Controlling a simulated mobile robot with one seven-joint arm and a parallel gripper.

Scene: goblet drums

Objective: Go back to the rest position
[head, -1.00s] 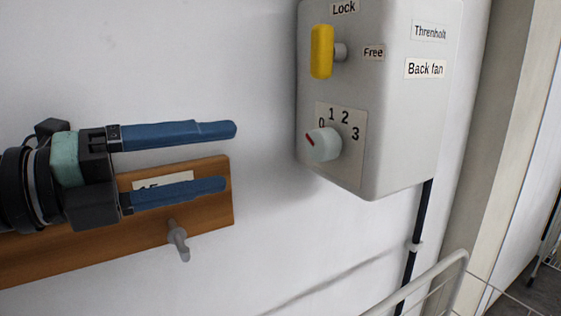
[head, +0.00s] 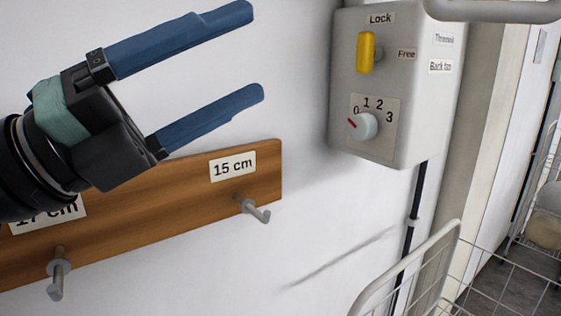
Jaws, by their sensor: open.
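My gripper (head: 258,52) is at the upper left of the head view, with two long blue fingers pointing up and to the right. The fingers are spread apart and nothing is between them. It is in front of the white wall, above a wooden peg board (head: 140,228). The fingertips are apart from the grey control box (head: 395,90) to their right.
The box has a yellow lever (head: 366,52) by the "Lock" label and a white dial (head: 363,125) with its red mark near 0. The board has grey pegs, one (head: 252,208) under a "15 cm" label. A white wire basket (head: 420,275) stands at lower right.

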